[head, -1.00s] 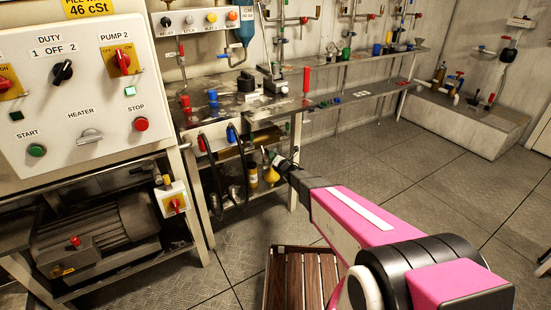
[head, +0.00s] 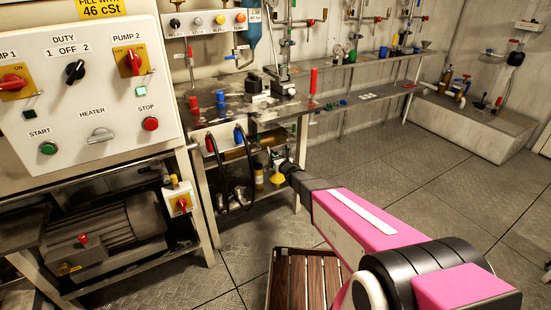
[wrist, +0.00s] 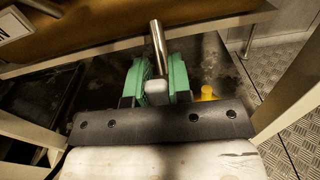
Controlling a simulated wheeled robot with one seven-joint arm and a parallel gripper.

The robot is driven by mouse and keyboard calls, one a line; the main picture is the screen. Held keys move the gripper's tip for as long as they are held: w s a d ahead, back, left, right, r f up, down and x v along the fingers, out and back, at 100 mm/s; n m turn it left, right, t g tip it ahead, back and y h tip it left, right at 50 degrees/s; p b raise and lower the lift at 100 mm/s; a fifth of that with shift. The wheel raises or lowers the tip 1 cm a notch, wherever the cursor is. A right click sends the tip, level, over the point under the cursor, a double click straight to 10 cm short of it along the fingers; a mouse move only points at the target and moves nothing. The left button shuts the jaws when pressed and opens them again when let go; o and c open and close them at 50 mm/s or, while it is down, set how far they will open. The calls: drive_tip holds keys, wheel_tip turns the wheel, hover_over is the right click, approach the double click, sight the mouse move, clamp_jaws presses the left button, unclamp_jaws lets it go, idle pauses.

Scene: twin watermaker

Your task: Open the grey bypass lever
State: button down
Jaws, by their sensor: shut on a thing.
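The grey bypass lever shows in the wrist view as a bare metal rod (wrist: 158,48) rising at a slight tilt between the green finger pads. My gripper (wrist: 158,88) is shut on it, with one pad on each side. A pale grey block sits at the rod's near end, between the pads. In the head view my gripper (head: 284,168) is small and dark, low in front of the bench, and I cannot make out the lever there.
A yellow fitting (wrist: 207,93) stands just right of the pads. A brown cylinder (wrist: 110,30) runs across behind the rod. Frame bars flank both sides. In the head view the bench (head: 245,112) is above my gripper, and open floor (head: 390,170) lies to the right.

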idle(0.4)
drive_tip(key=c, duration=1)
unclamp_jaws()
drive_tip(key=shift+c, duration=0.2)
drive_tip(key=shift+s, duration=0.1)
drive_tip(key=v, duration=1)
drive_tip(key=shift+s+d, duration=0.3)
